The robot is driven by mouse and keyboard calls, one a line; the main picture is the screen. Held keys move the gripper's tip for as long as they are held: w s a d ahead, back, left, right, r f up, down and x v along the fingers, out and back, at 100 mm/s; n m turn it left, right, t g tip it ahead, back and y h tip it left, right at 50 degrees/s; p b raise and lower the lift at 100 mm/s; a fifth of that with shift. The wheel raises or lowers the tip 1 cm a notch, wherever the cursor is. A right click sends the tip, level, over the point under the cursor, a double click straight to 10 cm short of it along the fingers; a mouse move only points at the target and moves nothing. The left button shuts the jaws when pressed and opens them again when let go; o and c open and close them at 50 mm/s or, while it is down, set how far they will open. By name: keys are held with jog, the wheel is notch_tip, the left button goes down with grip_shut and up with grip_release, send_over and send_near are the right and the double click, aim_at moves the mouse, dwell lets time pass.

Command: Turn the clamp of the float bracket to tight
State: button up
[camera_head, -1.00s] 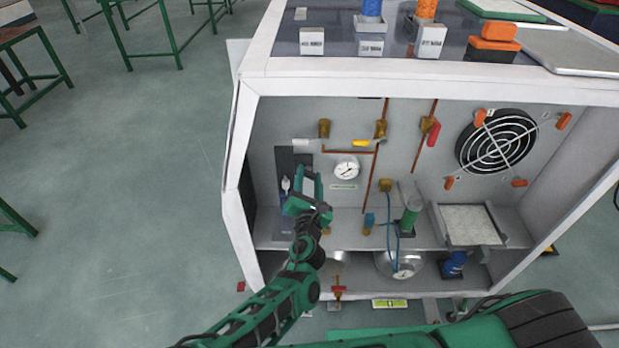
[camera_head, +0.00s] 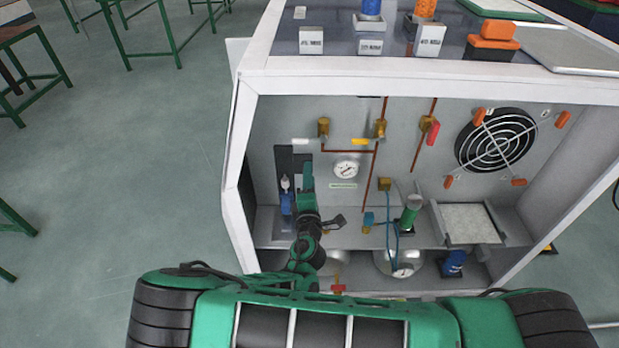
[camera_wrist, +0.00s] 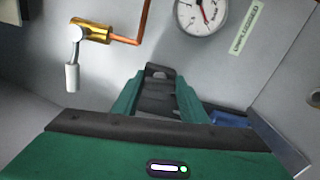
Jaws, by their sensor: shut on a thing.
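The float bracket (camera_head: 281,160) is a dark upright plate on the left of the cabinet's back wall, with a blue float part (camera_head: 286,203) low on it. My gripper (camera_head: 306,172) is at the plate's right side, seen edge-on, so its fingertips are hard to make out. In the wrist view my gripper's green fingers (camera_wrist: 160,85) are shut on a dark piece between them, which I take to be the clamp. The clamp's angle cannot be read. A bit of the blue part (camera_wrist: 230,118) shows right of the fingers.
A brass valve (camera_head: 323,128) with a white lever is above my gripper; it also shows in the wrist view (camera_wrist: 92,30). A pressure gauge (camera_head: 346,169) is to the right. A green cylinder (camera_head: 410,213) stands on the shelf (camera_head: 350,222). The white cabinet frame (camera_head: 236,150) bounds the left.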

jog(key=shift+d+f+m, duration=0.1)
jog(key=shift+f+m, duration=0.1)
jog(key=shift+m, duration=0.5)
jog(key=o, duration=1)
jog(key=shift+o, duration=0.2)
jog(key=shift+s, duration=0.1)
